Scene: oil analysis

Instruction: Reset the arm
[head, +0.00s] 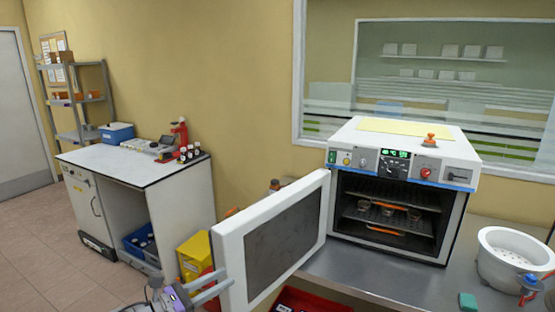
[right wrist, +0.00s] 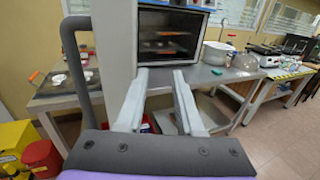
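The white-framed oven (head: 400,185) stands on the metal bench with its door (head: 270,235) swung wide open to the left. Several small dishes sit on the racks inside. My right gripper (head: 224,281) is low, by the lower outer edge of the open door. In the right wrist view, its two pale fingers (right wrist: 161,72) are apart with nothing between them. The door (right wrist: 114,60) rises upright just left of the fingers, with its dark bar handle (right wrist: 72,75) on the far left side. I cannot tell whether a finger touches the door. My left gripper is not in view.
A white perforated pot (head: 515,262) stands on the bench right of the oven. A red crate (head: 308,302) lies below the door. A yellow bin (head: 196,255) stands on the floor beside the white side table (head: 125,165). Floor at left is clear.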

